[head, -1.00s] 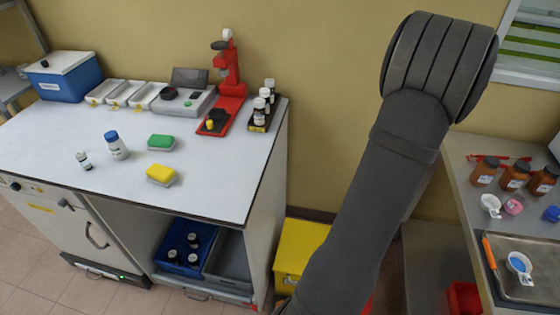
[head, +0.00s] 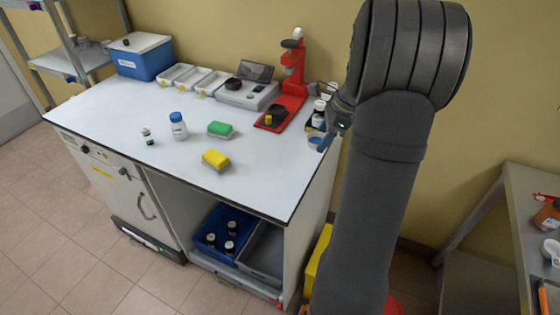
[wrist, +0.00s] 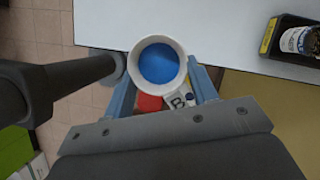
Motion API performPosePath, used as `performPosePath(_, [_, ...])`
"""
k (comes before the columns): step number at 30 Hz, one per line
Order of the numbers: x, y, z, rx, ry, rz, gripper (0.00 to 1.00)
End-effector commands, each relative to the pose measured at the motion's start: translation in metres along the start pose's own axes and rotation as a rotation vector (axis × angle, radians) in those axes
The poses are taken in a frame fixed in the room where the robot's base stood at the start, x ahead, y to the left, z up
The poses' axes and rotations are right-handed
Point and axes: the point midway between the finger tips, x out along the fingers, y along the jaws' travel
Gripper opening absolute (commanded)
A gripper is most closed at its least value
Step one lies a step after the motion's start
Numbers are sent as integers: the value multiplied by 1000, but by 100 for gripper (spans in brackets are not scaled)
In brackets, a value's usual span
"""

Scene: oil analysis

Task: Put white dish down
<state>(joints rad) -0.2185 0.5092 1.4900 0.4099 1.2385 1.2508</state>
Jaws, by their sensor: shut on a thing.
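The white dish (wrist: 134,76) is a small round cup with blue contents, seen from above in the wrist view. My gripper (wrist: 158,78) is shut on it, with one blue-grey finger on each side. The dish looks level and is over the edge of the white-topped bench (wrist: 215,22). In the head view the dish (head: 316,140) and my gripper (head: 328,142) are small, at the bench's right edge and partly covered by my arm. The bench top (head: 260,170) is just left of them.
A red stand (head: 293,82), a grey scale (head: 248,94) and a black rack of bottles (head: 318,118) stand at the bench's back right. The front right top is clear.

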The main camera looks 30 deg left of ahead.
Motion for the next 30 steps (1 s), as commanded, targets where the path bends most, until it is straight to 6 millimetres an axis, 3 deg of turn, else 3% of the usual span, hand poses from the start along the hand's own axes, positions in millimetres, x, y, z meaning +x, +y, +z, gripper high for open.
performPosePath(5, [24, -8, 20, -13, -1, 8, 30])
performPosePath(12, [74, -28, 54, -12, 0, 7, 30])
performPosePath(18, [102, -40, 72, -9, -1, 5, 30])
performPosePath(23, [109, -43, 75, -7, -1, 3, 30])
performPosePath(30, [139, -42, 62, -6, 1, 5, 30])
